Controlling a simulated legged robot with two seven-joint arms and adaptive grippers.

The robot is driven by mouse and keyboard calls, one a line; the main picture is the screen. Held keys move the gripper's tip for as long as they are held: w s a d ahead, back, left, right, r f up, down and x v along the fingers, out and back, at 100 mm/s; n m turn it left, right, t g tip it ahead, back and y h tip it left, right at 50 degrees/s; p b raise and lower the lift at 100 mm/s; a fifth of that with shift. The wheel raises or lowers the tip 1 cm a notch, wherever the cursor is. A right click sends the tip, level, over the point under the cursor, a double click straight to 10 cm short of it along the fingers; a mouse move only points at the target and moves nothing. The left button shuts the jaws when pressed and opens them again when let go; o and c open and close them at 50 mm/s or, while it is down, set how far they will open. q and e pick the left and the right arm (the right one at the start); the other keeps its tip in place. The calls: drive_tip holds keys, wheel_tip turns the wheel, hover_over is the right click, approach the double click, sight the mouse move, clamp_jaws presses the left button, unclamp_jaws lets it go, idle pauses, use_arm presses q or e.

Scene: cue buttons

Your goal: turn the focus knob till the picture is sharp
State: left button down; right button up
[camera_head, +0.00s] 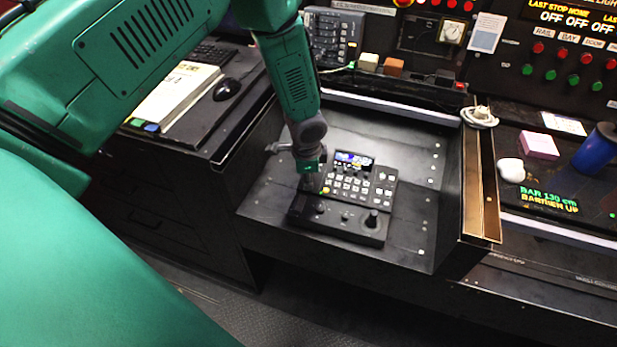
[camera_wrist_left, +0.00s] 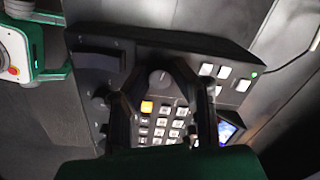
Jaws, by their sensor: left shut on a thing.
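The black control panel (camera_head: 345,232) lies on the sloped desk, with a keypad and a small lit screen (camera_head: 353,160). The screen also shows at an angle in the left wrist view (camera_wrist_left: 229,130); its sharpness cannot be judged. My left gripper (camera_head: 311,187) reaches down to the panel's left side. In the left wrist view its dark fingers (camera_wrist_left: 158,84) stand either side of a round black knob (camera_wrist_left: 160,77), near an orange button (camera_wrist_left: 146,106). It is shut on this knob, which the gripper hides in the head view. My right gripper is not in view.
Another black knob (camera_head: 371,218) stands at the panel's front right. A blue cup (camera_head: 596,152) and a pink block (camera_head: 539,145) stand on the right desk.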

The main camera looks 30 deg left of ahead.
use_arm(q)
drive_tip(key=shift+w+n, duration=0.1)
drive_tip(key=shift+n, duration=0.2)
drive_tip(key=c, duration=1.4)
unclamp_jaws()
drive_tip(key=shift+o, duration=0.2)
drive_tip(key=shift+r, duration=0.2)
wheel_tip(320, 180, up, 12)
drive_tip(key=s, duration=0.1)
drive_tip(key=shift+s+d+f, duration=0.2)
drive_tip(key=shift+d+f, duration=0.05)
drive_tip(key=shift+d, duration=0.1)
